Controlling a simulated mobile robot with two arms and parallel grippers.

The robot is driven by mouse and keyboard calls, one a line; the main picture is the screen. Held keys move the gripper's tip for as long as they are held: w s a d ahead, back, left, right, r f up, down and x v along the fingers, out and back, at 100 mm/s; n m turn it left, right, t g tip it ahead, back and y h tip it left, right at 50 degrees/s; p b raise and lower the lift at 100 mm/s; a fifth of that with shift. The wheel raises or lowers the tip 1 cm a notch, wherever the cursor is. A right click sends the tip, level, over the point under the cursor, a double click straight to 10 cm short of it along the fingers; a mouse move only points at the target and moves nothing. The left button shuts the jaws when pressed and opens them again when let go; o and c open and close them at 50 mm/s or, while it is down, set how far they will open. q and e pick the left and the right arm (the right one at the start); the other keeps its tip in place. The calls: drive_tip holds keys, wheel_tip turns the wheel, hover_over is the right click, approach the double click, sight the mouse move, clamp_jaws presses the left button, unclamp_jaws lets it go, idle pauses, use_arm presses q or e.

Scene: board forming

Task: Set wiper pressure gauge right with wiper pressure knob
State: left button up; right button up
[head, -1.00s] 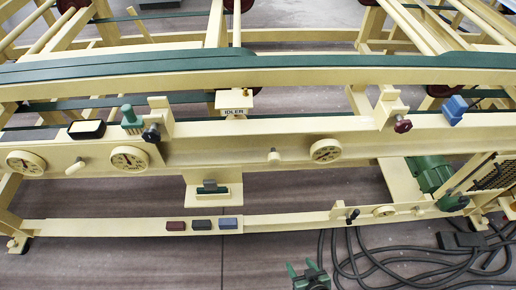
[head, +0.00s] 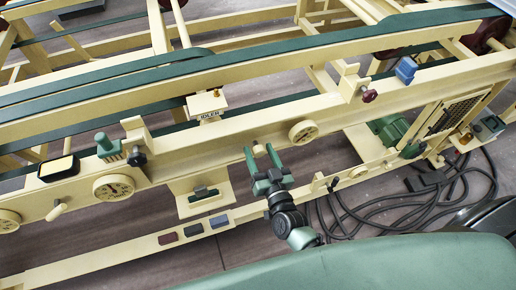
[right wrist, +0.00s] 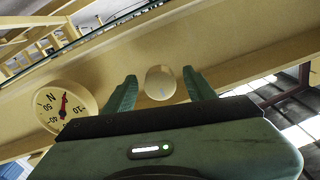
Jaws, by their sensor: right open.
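A cream knob (head: 259,150) sticks out of the beam beside a round cream gauge (head: 303,131); no label on either can be read. In the right wrist view the gauge (right wrist: 65,106) has a dial marked N, with numbers such as 10, 40 and 50, and a red needle. My right gripper (head: 262,154) is open in front of the knob. In the right wrist view the round knob end (right wrist: 160,83) shows between the two green fingers, with gaps on both sides. My left gripper is not in view.
Another gauge (head: 113,188) and cream knob (head: 57,210) sit further left on the beam. A black knob (head: 137,159) and dark red knob (head: 369,95) also stick out. Coloured blocks (head: 194,230) lie on the lower rail. Black cables (head: 400,195) lie on the floor at right.

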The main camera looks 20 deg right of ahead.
drive_tip(key=shift+w, duration=0.6)
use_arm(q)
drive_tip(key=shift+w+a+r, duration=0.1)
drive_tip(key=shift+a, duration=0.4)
use_arm(e)
drive_tip(key=shift+c, duration=0.2)
clamp_jaws()
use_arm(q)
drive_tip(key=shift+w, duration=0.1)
